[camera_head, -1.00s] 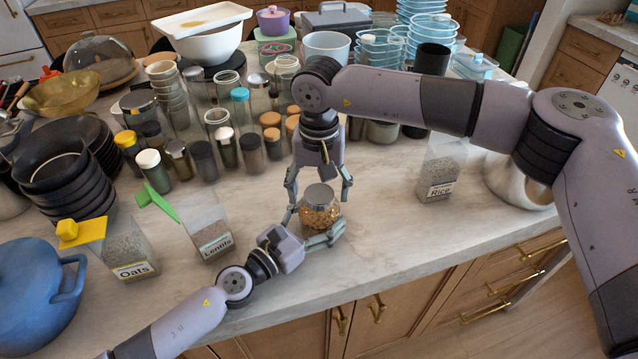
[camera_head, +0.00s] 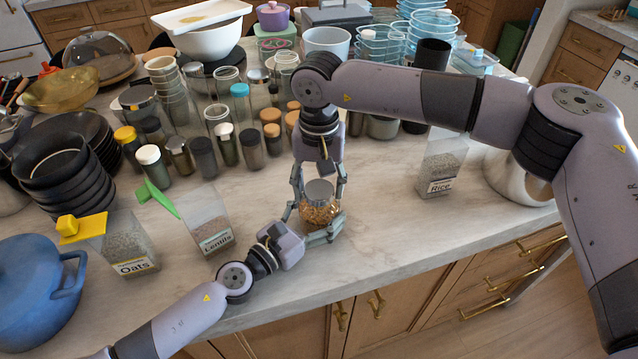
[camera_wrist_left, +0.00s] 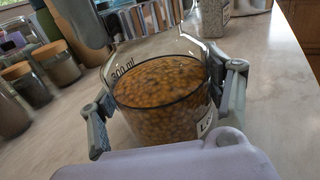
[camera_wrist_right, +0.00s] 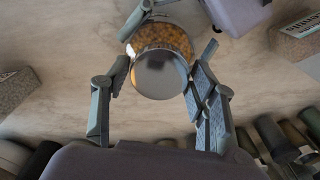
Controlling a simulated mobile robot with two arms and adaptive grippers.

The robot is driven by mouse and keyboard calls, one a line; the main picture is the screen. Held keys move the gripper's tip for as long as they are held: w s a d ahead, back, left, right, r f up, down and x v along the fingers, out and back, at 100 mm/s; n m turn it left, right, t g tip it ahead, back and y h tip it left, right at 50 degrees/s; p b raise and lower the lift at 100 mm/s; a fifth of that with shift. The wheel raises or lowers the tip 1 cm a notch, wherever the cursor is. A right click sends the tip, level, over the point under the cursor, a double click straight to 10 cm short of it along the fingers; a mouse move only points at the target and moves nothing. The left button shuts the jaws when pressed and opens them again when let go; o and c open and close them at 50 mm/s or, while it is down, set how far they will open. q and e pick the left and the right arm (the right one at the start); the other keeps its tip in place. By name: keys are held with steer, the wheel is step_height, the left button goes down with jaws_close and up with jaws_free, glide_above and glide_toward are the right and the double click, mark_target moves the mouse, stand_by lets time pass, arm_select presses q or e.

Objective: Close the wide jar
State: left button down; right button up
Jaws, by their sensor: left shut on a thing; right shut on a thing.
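The wide jar (camera_head: 319,213) is clear glass filled with small orange-brown grains and stands upright near the counter's front edge. My left gripper (camera_head: 318,229) reaches in from the left and is shut around the jar body, which fills much of the left wrist view (camera_wrist_left: 160,90). My right gripper (camera_head: 319,188) points down from above and is shut on the lid. In the right wrist view the round lid (camera_wrist_right: 160,74) lies between its fingers.
A Lentils container (camera_head: 208,225) and an Oats container (camera_head: 132,245) stand to the left, a Rice container (camera_head: 441,165) to the right. Several spice jars (camera_head: 203,157) crowd behind. The counter (camera_head: 385,220) right of the jar is clear.

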steer(key=m, duration=2.3)
steer(key=shift+f, duration=0.1)
steer(key=m, duration=1.4)
steer(key=shift+w, duration=0.1)
steer(key=o, duration=1.3)
